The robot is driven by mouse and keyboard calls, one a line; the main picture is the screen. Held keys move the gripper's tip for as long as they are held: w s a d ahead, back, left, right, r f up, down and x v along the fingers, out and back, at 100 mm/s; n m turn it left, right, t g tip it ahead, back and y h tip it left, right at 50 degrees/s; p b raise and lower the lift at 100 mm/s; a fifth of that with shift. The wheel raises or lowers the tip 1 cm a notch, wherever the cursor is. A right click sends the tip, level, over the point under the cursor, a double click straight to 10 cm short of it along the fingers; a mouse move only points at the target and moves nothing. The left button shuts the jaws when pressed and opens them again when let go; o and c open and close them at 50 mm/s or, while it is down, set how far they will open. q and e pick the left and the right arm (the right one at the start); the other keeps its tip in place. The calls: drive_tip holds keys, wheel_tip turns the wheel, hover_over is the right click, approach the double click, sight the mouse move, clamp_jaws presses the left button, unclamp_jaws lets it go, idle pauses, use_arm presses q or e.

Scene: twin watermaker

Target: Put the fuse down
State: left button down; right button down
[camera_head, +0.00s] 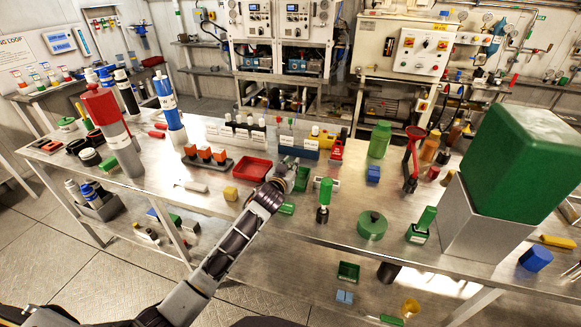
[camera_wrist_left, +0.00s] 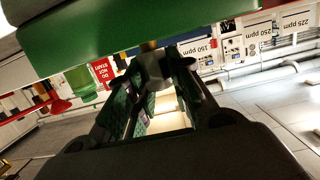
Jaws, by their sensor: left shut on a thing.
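My left gripper (camera_head: 287,174) reaches over the middle of the steel table (camera_head: 325,228), near the red tray. In the left wrist view, its two dark fingers (camera_wrist_left: 153,85) are shut on a small grey piece with a brass-coloured end, which I take to be the fuse (camera_wrist_left: 153,66). Its full shape is hidden by the fingers. In the head view the gripper hides it, and I cannot tell whether it touches anything below. My right gripper is not in view.
A large green block (camera_head: 525,155) rises at the right end.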

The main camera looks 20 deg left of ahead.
use_arm(q)
drive_tip(key=c, duration=1.5)
unclamp_jaws()
drive_tip(key=shift+f, duration=0.1)
drive_tip(key=shift+o, duration=1.1)
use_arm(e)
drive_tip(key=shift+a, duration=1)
